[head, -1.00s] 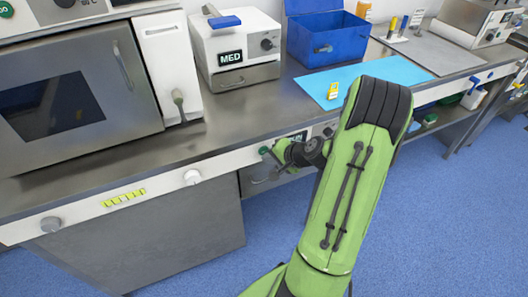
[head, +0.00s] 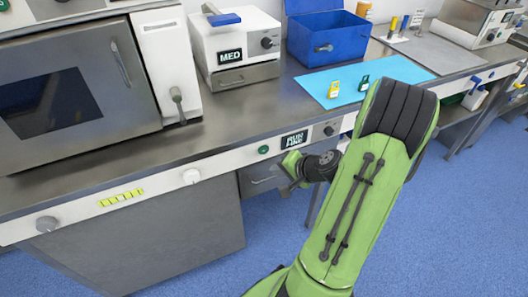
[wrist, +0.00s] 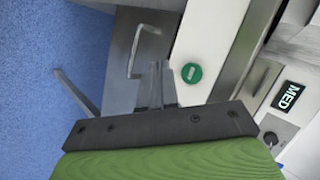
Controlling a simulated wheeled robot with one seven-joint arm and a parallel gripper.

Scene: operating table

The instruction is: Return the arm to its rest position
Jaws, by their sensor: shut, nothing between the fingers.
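My green arm rises from the bottom of the head view and bends in front of the bench's front edge. My gripper (wrist: 157,84) shows in the wrist view with its fingers together and nothing between them. In the head view its wrist part hangs left of the forearm, before the bench front, and the fingertips are hard to make out. In the wrist view the fingers are beside a green round button (wrist: 191,73) on the white front panel and a metal handle (wrist: 134,55); I cannot tell whether they touch anything.
The steel bench (head: 240,123) carries a MED box (head: 229,57), a blue open bin (head: 326,40) and a blue mat (head: 398,70) with a yellow item (head: 334,89) and a dark green item (head: 364,83). Blue floor (head: 270,220) is clear below.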

